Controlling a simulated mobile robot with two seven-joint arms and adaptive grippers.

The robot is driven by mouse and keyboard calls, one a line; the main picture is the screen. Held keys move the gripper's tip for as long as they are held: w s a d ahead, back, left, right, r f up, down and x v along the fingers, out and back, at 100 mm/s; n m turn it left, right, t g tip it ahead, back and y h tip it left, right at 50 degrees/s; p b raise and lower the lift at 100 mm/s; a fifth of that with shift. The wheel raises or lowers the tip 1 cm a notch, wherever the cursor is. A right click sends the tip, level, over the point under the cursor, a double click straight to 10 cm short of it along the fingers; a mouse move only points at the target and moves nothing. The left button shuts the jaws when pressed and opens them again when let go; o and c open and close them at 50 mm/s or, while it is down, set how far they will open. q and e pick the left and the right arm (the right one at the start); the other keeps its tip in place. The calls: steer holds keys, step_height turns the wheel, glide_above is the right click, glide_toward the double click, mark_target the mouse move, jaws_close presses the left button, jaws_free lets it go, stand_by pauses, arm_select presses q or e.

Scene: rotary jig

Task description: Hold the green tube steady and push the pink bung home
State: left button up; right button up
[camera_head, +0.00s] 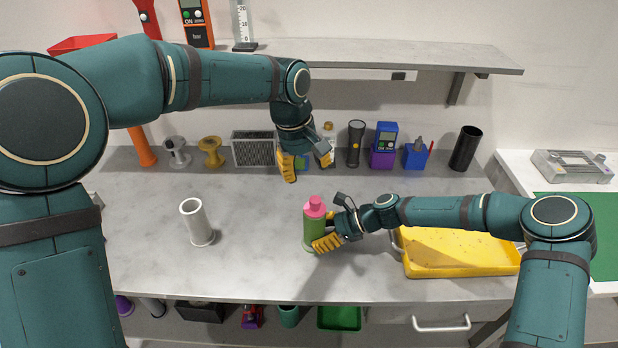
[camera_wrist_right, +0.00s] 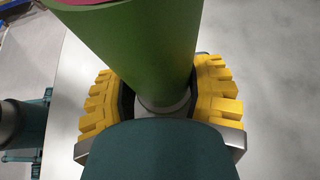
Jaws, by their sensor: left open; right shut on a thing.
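The green tube (camera_head: 309,233) stands upright on the grey table with the pink bung (camera_head: 315,206) at its top. How deep the bung sits cannot be told. My right gripper (camera_head: 326,232) is shut on the green tube from the right side. In the right wrist view its yellow fingers (camera_wrist_right: 165,105) lie on both sides of the green tube (camera_wrist_right: 135,45), and a sliver of the pink bung (camera_wrist_right: 75,2) shows at the top edge. My left gripper (camera_head: 307,172) is open and empty, pointing down, above and behind the tube, apart from the bung.
A white tube (camera_head: 197,224) stands to the left. A yellow tray (camera_head: 450,268) lies to the right, under my right forearm. Along the back stand a grey speaker-like box (camera_head: 253,150), a flashlight (camera_head: 355,143) and a black cylinder (camera_head: 465,148).

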stand_by(0.4)
steer(key=o, duration=0.9)
steer(key=shift+o, duration=0.2)
steer(key=shift+d+r, duration=0.1)
steer(key=shift+d, duration=0.05)
